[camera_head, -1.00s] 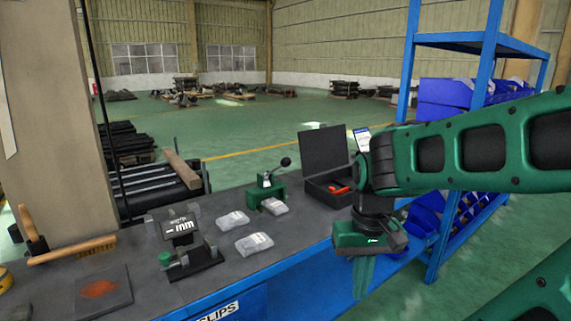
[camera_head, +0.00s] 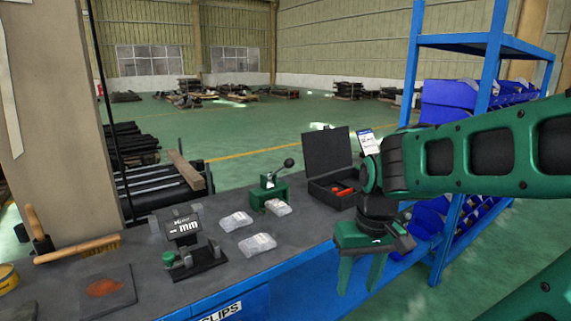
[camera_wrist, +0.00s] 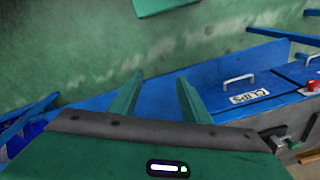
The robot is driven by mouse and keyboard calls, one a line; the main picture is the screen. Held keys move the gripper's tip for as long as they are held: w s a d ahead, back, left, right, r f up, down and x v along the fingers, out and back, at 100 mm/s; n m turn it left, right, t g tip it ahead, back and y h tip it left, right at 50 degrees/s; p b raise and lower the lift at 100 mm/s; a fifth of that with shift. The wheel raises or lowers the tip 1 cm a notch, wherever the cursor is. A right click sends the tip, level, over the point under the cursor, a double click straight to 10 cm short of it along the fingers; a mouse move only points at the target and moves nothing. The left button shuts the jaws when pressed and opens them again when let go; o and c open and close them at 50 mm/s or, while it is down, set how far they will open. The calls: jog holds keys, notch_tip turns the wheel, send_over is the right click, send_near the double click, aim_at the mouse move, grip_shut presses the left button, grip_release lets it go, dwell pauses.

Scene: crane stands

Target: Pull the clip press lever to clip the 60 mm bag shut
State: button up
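The green clip press (camera_head: 268,191) stands near the bench's back edge. Its lever (camera_head: 285,168) slants up to the right and ends in a black ball. One clear bag (camera_head: 278,207) lies at the front of the press; I cannot tell whether it sits in the jaws. Two more bags lie nearby, one left (camera_head: 236,221) and one nearer (camera_head: 257,243). No bag's size is readable. My gripper (camera_head: 361,285) hangs off the bench's front edge, right of the press and apart from it. Its fingers are spread and empty, also in the wrist view (camera_wrist: 158,100).
An open black case (camera_head: 331,193) with red items stands right of the press. A gauge with an "mm" display (camera_head: 184,227) stands left of the bags. A brush (camera_head: 78,249) and a stained plate (camera_head: 105,289) lie farther left. A blue shelf (camera_head: 447,190) rises at right.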

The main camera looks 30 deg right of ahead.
aim_at(293, 165)
jog(key=w+a+r+n+t+y, duration=0.15)
jog(key=w+n+t, duration=0.3)
jog(key=w, duration=0.85)
jog(key=w+r+n+t+y, duration=0.1)
jog(key=w+n+t+y, duration=0.3)
jog(key=w, duration=0.9)
jog(key=w+d+r+m+t+h, duration=0.1)
jog(key=w+d+r+t, duration=0.1)
jog(key=d+r, duration=0.1)
jog(key=w+d+r+m+t+h, duration=0.1)
jog(key=w+d+r+t+h, duration=0.1)
jog(key=d+r+t, duration=0.1)
jog(key=w+d+r+m+t+h, duration=0.1)
jog(key=w+d+r+t+h, duration=0.1)
jog(key=d+r+t, duration=0.1)
jog(key=shift+w+d+r+t, duration=0.3)
jog(key=shift+d+r, duration=0.1)
jog(key=shift+d, duration=0.3)
jog(key=w, duration=1)
jog(key=shift+w+a, duration=0.3)
grip_shut()
